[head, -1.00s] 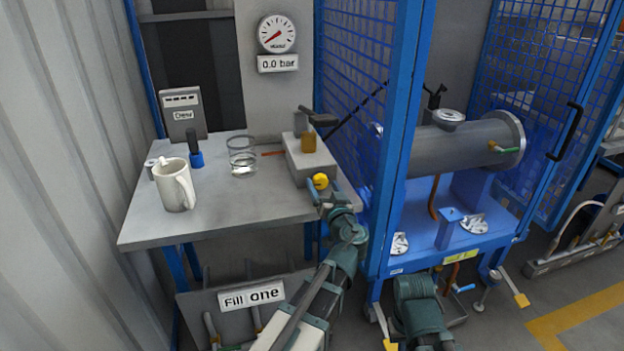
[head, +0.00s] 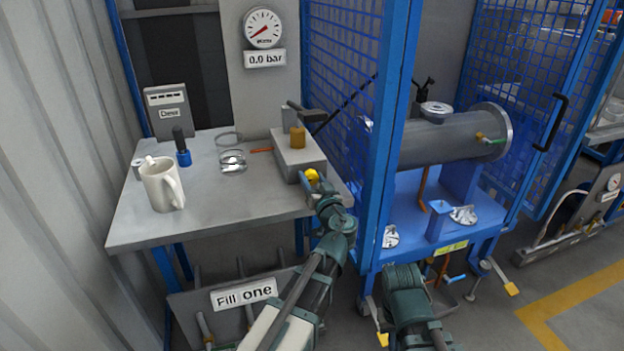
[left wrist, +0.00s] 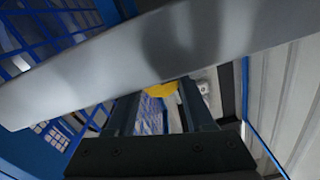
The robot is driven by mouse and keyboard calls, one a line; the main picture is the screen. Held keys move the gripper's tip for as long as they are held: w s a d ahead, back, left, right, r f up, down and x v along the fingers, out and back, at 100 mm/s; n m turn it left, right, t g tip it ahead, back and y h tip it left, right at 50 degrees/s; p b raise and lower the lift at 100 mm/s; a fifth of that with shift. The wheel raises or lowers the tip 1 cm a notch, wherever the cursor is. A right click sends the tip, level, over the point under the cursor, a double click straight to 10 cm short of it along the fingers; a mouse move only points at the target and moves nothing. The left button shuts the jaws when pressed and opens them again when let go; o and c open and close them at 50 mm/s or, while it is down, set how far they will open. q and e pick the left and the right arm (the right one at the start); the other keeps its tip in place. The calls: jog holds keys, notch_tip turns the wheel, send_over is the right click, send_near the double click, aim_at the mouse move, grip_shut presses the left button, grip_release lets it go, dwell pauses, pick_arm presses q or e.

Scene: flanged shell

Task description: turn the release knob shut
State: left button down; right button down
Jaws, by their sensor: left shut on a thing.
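The yellow release knob (head: 312,174) sits on the front of the grey block (head: 297,157) on the table. My left gripper (head: 311,181) reaches up to it from the front and is shut on it. In the left wrist view the yellow knob (left wrist: 161,89) shows between the two dark fingers (left wrist: 160,100), partly hidden behind a pale grey slab. The knob's exact turn angle cannot be read. My right arm shows at the bottom of the head view, but its gripper is not visible.
The gauge (head: 263,28) above reads 0.0 bar on its plate. A white mug (head: 161,186), a glass (head: 232,160) and a blue-based black item (head: 182,150) stand left on the table (head: 215,215). A blue mesh guard post (head: 382,150) rises close right of the knob.

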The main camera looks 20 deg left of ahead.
pick_arm(q)
jog(key=shift+d+m, duration=0.1)
jog(key=shift+m, duration=3.3)
jog(key=shift+c, duration=1.4)
grip_release()
